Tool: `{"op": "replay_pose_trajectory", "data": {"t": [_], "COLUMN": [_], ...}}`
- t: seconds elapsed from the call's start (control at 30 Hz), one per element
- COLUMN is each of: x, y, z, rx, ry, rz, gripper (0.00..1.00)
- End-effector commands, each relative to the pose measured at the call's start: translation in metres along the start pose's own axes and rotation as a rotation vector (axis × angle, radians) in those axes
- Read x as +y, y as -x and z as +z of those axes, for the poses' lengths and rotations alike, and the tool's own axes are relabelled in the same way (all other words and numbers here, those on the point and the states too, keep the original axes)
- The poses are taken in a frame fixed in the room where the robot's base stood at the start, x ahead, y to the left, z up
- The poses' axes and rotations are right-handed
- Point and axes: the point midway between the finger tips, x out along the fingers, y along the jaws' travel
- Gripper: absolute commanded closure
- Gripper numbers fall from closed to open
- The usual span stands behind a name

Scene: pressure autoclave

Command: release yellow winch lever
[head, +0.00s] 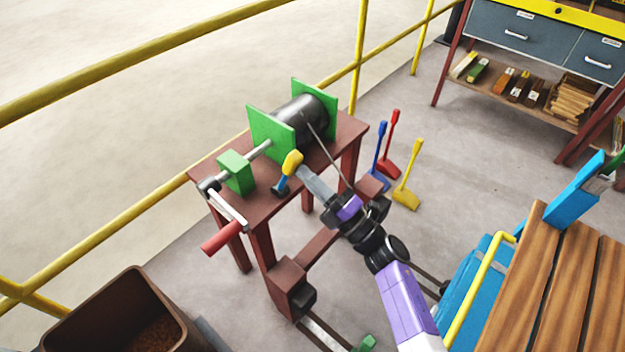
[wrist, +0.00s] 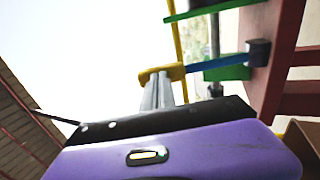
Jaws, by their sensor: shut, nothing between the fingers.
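The yellow winch lever grip (head: 291,162) sits at the end of a short blue arm (head: 283,184) on the front of the red winch table (head: 258,208). In the wrist view the yellow grip (wrist: 160,72) lies just beyond my fingertips, with the blue arm (wrist: 222,62) running right to a dark pivot block (wrist: 258,53). My gripper (head: 302,173) is shut and empty, its fingertips right at the yellow grip. They also show in the wrist view (wrist: 157,80). I cannot tell whether they touch the grip.
The green-sided winch drum (head: 300,117) and a crank with a red handle (head: 222,236) are on the same table. A cable runs from the drum past my wrist. Yellow railings (head: 150,48), a brown bin (head: 120,310) and a wooden bench (head: 545,285) stand around. Coloured shovels (head: 407,190) stand behind.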

Motion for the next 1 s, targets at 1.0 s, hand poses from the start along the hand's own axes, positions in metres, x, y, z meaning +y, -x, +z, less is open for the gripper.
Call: {"op": "replay_pose_trajectory", "data": {"t": [1.0], "x": [0.016], "y": [-0.056], "z": [0.001], "rx": [0.001], "ry": [0.002], "rz": [-0.310], "gripper": [1.00]}}
